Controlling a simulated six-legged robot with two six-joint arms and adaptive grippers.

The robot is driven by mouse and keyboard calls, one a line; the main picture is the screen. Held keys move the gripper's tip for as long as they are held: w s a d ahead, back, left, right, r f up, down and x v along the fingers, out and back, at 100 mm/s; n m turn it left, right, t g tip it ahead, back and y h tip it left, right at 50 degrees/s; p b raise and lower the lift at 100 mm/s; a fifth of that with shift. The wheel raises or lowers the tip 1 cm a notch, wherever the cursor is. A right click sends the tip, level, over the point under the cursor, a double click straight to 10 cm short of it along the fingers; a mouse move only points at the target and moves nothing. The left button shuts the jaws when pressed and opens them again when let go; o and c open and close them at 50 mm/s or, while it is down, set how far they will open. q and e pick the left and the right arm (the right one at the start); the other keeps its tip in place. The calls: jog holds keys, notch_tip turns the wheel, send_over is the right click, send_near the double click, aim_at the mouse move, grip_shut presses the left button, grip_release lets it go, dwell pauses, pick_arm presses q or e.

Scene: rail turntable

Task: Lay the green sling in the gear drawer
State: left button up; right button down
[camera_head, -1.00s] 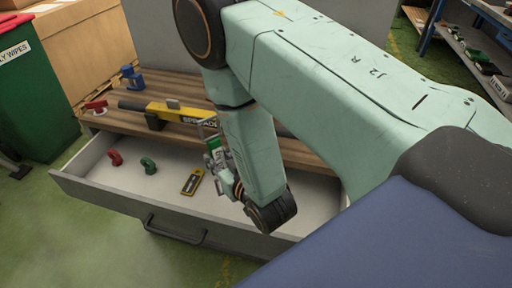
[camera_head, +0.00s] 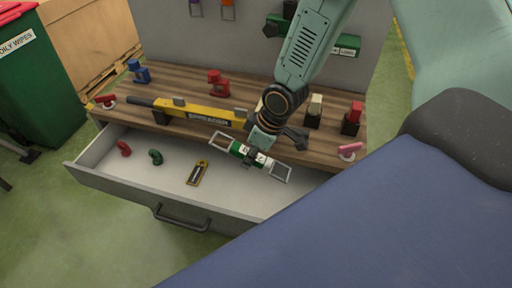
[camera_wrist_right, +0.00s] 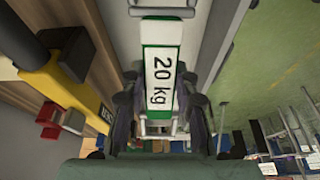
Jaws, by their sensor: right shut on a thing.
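The green sling (camera_head: 238,149) is a green and white piece with a pale metal loop at each end. My right gripper (camera_head: 254,153) is shut on its middle and holds it slanted above the back of the open gear drawer (camera_head: 120,183), near the bench's front edge. In the right wrist view, the sling's white "20 kg" label (camera_wrist_right: 161,75) shows between the fingers of the right gripper (camera_wrist_right: 161,118). The drawer is pulled out, with a bare light floor on its right side. My left gripper is out of view.
In the drawer lie a red shackle (camera_head: 123,148), a green shackle (camera_head: 155,157) and a yellow-black tool (camera_head: 197,173). A yellow spreader bar (camera_head: 205,115) lies on the wooden bench top (camera_head: 180,82) behind. A pink-red shackle (camera_head: 350,149) is at the bench's right.

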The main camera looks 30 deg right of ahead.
jog(key=shift+s+d+r+g, duration=0.25)
jog(key=shift+s+d+g, duration=0.05)
jog(key=shift+d, duration=0.15)
jog(key=shift+n, duration=0.3)
jog(key=shift+f, duration=0.15)
notch_tip(320, 180, down, 16)
jog(key=b, duration=1.6)
jog(key=shift+c, duration=1.6)
grip_release()
jog(key=shift+r, duration=0.2)
